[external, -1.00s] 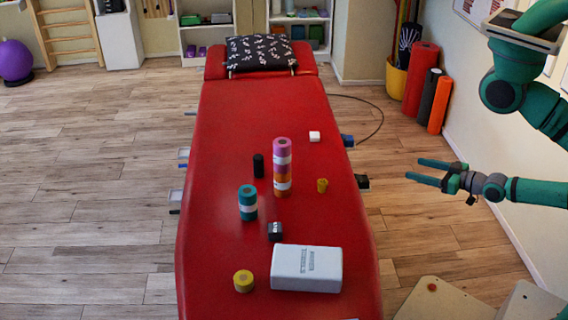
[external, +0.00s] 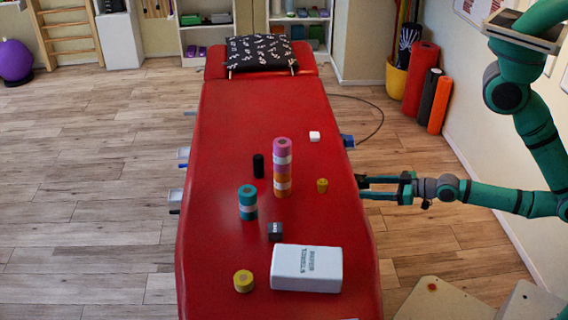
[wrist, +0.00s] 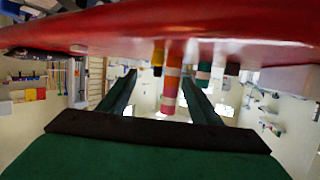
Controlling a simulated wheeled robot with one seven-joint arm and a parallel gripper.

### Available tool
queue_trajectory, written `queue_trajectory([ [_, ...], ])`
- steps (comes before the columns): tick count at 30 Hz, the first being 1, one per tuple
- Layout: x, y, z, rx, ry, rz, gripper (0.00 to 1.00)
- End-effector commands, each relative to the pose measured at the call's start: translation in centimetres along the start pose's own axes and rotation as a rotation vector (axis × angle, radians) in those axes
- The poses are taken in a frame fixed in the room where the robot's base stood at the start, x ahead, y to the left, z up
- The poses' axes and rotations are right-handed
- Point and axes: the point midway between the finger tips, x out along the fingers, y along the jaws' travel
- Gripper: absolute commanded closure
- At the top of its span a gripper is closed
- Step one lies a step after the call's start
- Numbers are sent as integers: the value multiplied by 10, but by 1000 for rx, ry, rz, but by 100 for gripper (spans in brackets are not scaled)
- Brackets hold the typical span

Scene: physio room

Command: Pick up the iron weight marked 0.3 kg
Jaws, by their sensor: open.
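A small dark block (external: 275,230) with white marking on its side sits on the red treatment table (external: 235,130), behind the white box. It looks like the iron weight, but I cannot read its number. In the wrist view, which is upside down, a dark block (wrist: 232,68) shows right of the teal roll. My gripper (external: 364,188) is open and empty at the table's right edge, with its fingers pointing left. In the wrist view my gripper (wrist: 159,76) has its fingers apart, with the pink and orange stack beyond and between them.
On the table stand a pink and orange stack (external: 283,168), a teal roll (external: 247,203), a black cylinder (external: 258,165), yellow rolls (external: 322,185) (external: 243,281), a small white block (external: 314,136) and a white box (external: 306,268). A patterned pillow (external: 261,53) lies at the far end.

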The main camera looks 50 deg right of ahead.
Motion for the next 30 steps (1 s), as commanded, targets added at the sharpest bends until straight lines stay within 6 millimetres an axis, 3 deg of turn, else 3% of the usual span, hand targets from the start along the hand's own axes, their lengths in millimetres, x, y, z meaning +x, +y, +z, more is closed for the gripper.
queue_trajectory([
  [3, 40, -32, -6, -26, -10, -85, 42],
  [9, 94, -94, -20, -75, -41, -219, 42],
  [13, 122, -139, -33, -111, -60, -302, 42],
  [18, 141, -186, -47, -150, -79, -380, 42],
  [25, 153, -210, -52, -169, -91, -415, 42],
  [30, 174, -220, -50, -169, -90, -415, 42],
])
